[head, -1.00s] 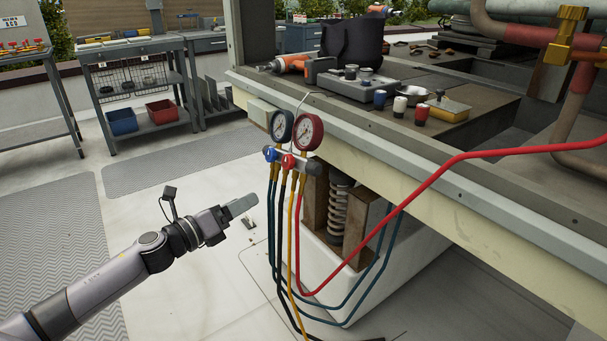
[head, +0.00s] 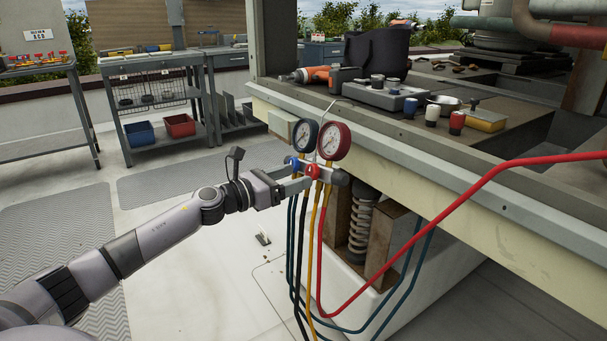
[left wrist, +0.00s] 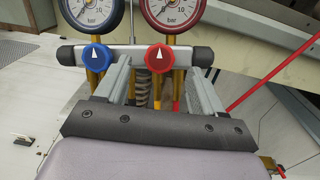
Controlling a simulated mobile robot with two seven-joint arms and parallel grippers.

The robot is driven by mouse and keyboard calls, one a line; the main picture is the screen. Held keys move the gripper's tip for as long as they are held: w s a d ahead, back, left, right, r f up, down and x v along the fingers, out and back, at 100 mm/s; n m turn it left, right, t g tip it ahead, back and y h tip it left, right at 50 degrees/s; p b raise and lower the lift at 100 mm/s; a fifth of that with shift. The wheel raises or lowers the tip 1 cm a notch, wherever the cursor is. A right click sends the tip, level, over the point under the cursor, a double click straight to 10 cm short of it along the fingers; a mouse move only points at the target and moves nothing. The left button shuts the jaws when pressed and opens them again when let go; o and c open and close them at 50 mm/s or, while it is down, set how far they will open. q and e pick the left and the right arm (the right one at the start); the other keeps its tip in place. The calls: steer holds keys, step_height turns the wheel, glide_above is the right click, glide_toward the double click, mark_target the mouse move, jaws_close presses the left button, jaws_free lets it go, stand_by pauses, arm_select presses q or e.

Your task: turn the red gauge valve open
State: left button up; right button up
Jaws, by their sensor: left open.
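The red gauge valve (head: 312,171) is a small red knob with a white arrow on the gauge manifold, below the red gauge (head: 332,141). It also shows in the left wrist view (left wrist: 160,58), its arrow pointing up. A blue knob (left wrist: 97,57) sits to its left, below the blue gauge (head: 304,136). My left gripper (head: 300,183) is open right in front of the manifold. In the left wrist view its two fingers (left wrist: 155,85) stand apart, the left one between the knobs and the right one just right of the red knob. Contact with the knob cannot be told. My right gripper is not in view.
Red, yellow, black and teal hoses hang below the manifold. The long red hose (head: 420,232) sweeps right across the cooler's edge. A drill (head: 320,74), small cans and a grey box lie on top of the unit.

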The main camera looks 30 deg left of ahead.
mark_target(310, 172)
arm_select(q)
steer(key=shift+x, duration=1.7)
steer(key=c, duration=1.1)
